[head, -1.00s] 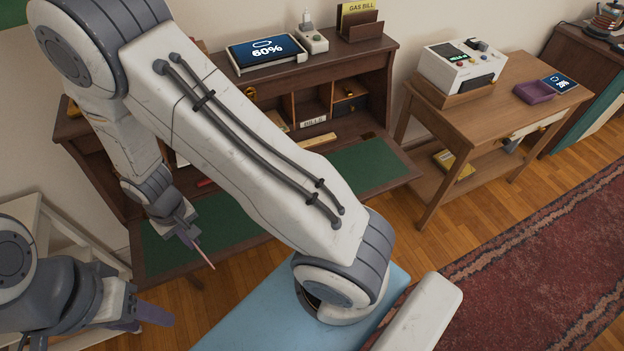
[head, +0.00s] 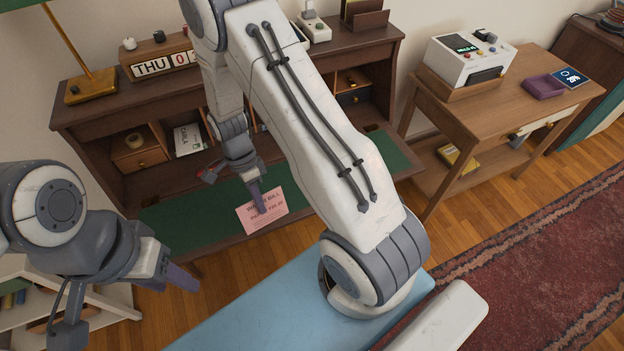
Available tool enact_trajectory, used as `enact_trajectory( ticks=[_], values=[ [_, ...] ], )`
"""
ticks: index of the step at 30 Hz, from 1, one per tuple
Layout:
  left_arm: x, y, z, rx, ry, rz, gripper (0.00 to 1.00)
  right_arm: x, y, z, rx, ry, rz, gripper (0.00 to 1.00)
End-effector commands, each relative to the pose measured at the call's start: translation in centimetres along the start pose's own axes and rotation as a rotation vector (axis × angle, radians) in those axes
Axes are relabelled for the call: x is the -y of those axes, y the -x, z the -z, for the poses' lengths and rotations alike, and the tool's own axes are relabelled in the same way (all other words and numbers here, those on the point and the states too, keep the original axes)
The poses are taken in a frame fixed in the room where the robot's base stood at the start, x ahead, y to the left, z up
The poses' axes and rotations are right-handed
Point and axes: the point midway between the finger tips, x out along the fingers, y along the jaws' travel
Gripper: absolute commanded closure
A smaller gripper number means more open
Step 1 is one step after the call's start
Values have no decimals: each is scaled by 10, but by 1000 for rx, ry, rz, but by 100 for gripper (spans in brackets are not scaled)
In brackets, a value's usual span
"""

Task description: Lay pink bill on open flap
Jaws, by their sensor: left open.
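The pink bill (head: 263,211) lies on the green-topped open flap (head: 185,220) of the wooden desk, near its front edge, with its printed side up. My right gripper (head: 232,188) is just above the flap at the bill's upper left. Its fingers look spread apart, and one finger covers part of the bill. Whether that finger touches the bill I cannot tell. My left gripper (head: 176,274) is open and empty at the lower left, in front of the flap. The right arm hides the middle of the flap.
Desk cubbies behind the flap hold a card (head: 188,140) and a small drawer (head: 139,158). A brass lamp (head: 92,86) and a calendar (head: 160,62) stand on top. A side table (head: 520,95) with a white device (head: 470,60) is at right. The flap's right part is clear.

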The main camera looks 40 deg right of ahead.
Motion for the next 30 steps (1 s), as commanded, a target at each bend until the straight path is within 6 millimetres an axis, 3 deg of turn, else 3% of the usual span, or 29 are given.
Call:
enact_trajectory(
  ticks=[3, 11, 18, 24, 30],
  values=[
    [0, -2, 0, 0, 0, 0, 50, 5, 0, 18, 142, -372, -81, 100],
    [0, -5, 0, 0, 0, 0, 50, 23, 8, 59, 528, -1099, -225, 100],
    [0, -8, 0, 0, 0, 0, 50, 45, 21, 122, 991, -1704, -277, 100],
    [1, -9, 0, 0, 0, 0, 50, 54, 28, 174, 1294, -2012, -244, 100],
    [1, -10, 0, 0, 0, 0, 50, 56, 30, 205, 1451, -2150, -202, 100]
  ],
)
